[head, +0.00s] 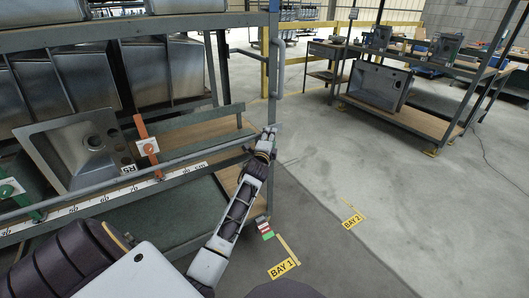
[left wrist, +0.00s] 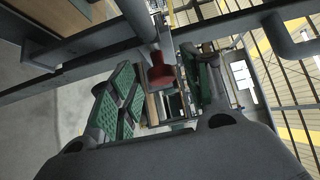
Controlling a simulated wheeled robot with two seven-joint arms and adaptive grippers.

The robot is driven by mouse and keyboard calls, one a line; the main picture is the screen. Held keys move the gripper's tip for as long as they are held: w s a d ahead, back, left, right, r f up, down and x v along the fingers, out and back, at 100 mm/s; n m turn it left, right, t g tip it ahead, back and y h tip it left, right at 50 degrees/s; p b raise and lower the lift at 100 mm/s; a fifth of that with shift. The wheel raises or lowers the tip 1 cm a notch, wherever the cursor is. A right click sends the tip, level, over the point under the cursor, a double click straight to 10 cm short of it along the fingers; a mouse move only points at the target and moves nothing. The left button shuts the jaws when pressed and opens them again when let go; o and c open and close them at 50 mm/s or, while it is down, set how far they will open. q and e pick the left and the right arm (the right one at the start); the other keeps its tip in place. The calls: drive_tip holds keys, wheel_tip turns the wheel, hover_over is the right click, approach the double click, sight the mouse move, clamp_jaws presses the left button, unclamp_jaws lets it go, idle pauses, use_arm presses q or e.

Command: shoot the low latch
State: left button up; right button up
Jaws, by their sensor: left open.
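My left gripper (head: 266,140) is at the rack's front right post in the head view. In the left wrist view its two green-padded fingers are spread apart. A red knob-like part (left wrist: 162,76) on a grey bar shows between the fingers and appears untouched by the pads; it may be the low latch, but I cannot tell for sure. The gripper hides this spot in the head view. My right gripper is not in view.
A steel sink (head: 84,150) leans on the near rack above a ruled rail (head: 150,183). Grey rack bars (left wrist: 240,24) run close around the gripper. Another rack with a sink (head: 378,86) stands at the right.

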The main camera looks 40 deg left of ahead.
use_arm(q)
drive_tip(key=v, duration=1)
idle(0.3)
drive_tip(key=shift+s, duration=0.15)
idle(0.5)
